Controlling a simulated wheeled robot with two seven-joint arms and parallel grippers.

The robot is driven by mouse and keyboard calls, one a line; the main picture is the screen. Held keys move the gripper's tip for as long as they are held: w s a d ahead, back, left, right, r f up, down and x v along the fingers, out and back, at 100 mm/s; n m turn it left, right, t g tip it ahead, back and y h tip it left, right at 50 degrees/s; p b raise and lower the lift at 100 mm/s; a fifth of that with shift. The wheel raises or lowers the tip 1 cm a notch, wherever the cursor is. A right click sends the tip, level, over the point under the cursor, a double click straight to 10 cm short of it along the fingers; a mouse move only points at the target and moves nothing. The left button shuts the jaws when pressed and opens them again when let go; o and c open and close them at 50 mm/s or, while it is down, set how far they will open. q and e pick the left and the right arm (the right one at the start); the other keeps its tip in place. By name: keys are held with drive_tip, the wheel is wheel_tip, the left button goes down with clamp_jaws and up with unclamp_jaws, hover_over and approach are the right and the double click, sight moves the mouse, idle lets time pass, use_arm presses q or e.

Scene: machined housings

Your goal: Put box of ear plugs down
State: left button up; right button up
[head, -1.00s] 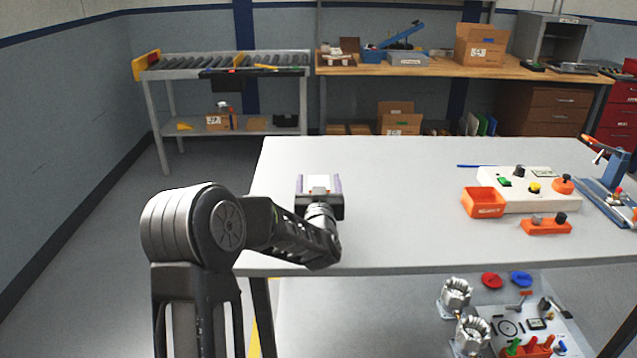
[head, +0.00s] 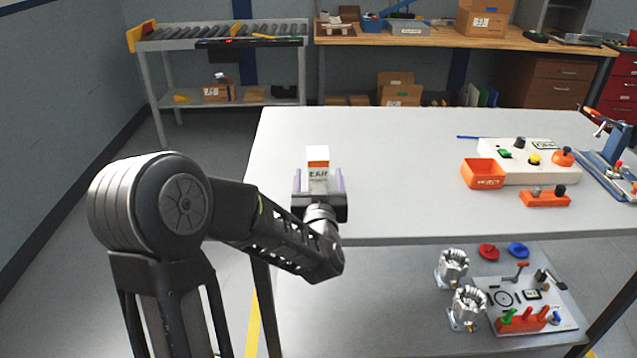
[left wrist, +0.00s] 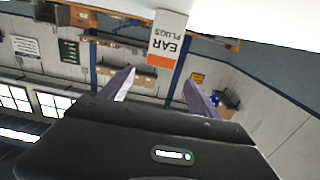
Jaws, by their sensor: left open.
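The box of ear plugs (head: 318,158) is a small white box with an orange band and dark lettering. It appears to stand on the white table (head: 400,150), near its left side. My left gripper (head: 318,181) is open on the near side of the box, its pale purple fingers spread to either side in the head view. In the left wrist view the box (left wrist: 168,38) shows upside down against the table surface, beyond the tips of the open gripper (left wrist: 160,82), with a visible gap. My right gripper is not in view.
An orange bin (head: 483,174), a white control box (head: 528,160) and an orange block with knobs (head: 545,197) are on the table's right side. A blue clamp fixture (head: 607,170) is at the right edge. The table around the ear plugs is clear.

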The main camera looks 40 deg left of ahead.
use_arm(q)
drive_tip(key=shift+s+d, duration=0.45)
drive_tip(key=shift+s, duration=0.1)
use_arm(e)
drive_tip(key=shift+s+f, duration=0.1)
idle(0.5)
